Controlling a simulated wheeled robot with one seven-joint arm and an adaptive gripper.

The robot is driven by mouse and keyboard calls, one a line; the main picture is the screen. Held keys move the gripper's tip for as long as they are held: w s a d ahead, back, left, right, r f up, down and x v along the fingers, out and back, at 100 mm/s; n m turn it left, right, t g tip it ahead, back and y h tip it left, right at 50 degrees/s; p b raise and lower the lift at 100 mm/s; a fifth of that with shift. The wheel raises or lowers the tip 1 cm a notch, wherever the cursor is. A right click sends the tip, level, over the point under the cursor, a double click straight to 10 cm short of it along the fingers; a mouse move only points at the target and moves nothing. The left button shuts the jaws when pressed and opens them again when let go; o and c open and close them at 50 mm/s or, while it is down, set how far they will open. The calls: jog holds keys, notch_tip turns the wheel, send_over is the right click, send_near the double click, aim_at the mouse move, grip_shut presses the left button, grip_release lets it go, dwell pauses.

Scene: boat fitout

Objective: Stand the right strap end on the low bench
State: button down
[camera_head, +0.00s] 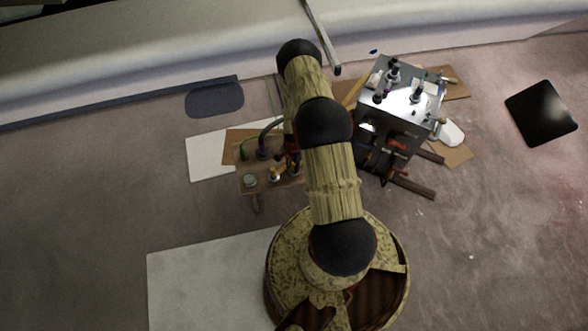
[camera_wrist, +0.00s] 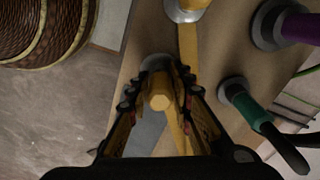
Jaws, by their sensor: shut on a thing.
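The low bench (camera_head: 243,184) is a small brown board left of my arm in the head view, and its top (camera_wrist: 222,58) fills much of the wrist view. In the wrist view my gripper (camera_wrist: 158,92) is shut around a yellow peg-like strap end (camera_wrist: 160,102), seen end-on, with a grey round collar beyond it. I cannot tell whether it touches the bench. A yellow strap (camera_wrist: 188,50) runs beside it. Another yellow end (camera_wrist: 192,4) on a grey round base stands at the wrist view's top edge. My arm hides most of the gripper in the head view.
A purple piece (camera_wrist: 302,28) and a green piece (camera_wrist: 242,103) stand on grey round bases close to my gripper. A metal cabinet (camera_head: 405,105) with small items on top stands right of my arm. Floor left of the bench is open.

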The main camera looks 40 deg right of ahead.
jog(key=shift+f, duration=0.9)
jog(key=shift+f+b, duration=0.2)
jog(key=shift+b, duration=0.15)
jog(key=c, duration=1.6)
grip_release()
jog(key=shift+r, duration=0.15)
